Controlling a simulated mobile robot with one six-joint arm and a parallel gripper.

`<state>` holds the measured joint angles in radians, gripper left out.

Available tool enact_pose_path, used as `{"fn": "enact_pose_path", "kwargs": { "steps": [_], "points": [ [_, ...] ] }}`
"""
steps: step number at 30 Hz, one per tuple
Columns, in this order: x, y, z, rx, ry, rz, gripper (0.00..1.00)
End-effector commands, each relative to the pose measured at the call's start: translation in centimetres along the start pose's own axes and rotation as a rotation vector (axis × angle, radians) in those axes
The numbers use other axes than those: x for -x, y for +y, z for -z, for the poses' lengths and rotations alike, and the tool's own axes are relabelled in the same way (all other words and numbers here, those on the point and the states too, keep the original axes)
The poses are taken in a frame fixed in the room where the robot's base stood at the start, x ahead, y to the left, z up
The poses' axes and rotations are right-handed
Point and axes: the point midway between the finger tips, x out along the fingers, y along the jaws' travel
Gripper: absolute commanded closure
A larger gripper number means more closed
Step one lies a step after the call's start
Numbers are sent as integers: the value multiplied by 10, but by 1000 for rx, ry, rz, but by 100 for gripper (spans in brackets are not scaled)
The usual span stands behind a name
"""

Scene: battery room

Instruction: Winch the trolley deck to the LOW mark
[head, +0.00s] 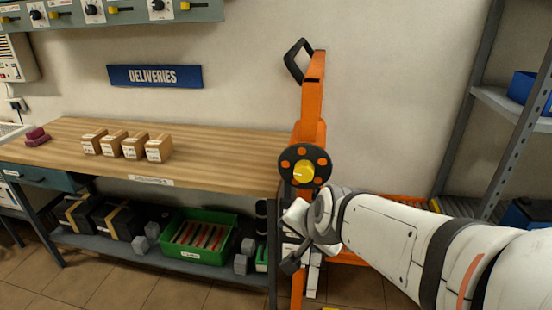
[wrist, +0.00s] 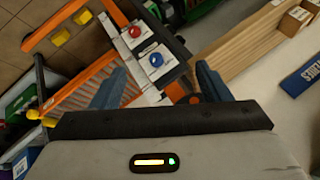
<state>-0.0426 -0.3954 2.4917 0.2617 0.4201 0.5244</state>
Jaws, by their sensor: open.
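The orange trolley (head: 312,105) stands upright against the wall, right of the workbench, with a black loop handle at its top. The slatted orange deck (wrist: 88,83) shows beside the left finger. I cannot read a LOW mark.
The wooden workbench (head: 215,150) on the left holds several small boxes. Its lower shelf carries a green crate (head: 207,255) and black boxes. A grey shelf rack (head: 478,95) stands at the right. Bare wall lies between the trolley and rack.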

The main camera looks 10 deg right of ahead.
Motion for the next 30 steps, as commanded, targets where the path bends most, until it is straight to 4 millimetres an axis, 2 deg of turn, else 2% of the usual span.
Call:
{"fn": "enact_pose_path", "kwargs": {
  "steps": [1,3,8,12,15,18,21,26,30],
  "points": [
    [-21,-10,2,-152,47,69,30],
    [-34,-28,14,-396,115,179,30],
    [-53,-60,43,-945,210,473,30],
    [-60,-64,68,-1394,261,736,30],
    [-58,-61,81,-1640,272,915,30],
    [-56,-56,89,-1810,270,1060,30],
    [-52,-52,93,-1905,265,1158,30],
    [-52,-51,103,-1958,263,1217,30],
    [-63,-55,121,-1959,265,1216,30]
  ]
}}
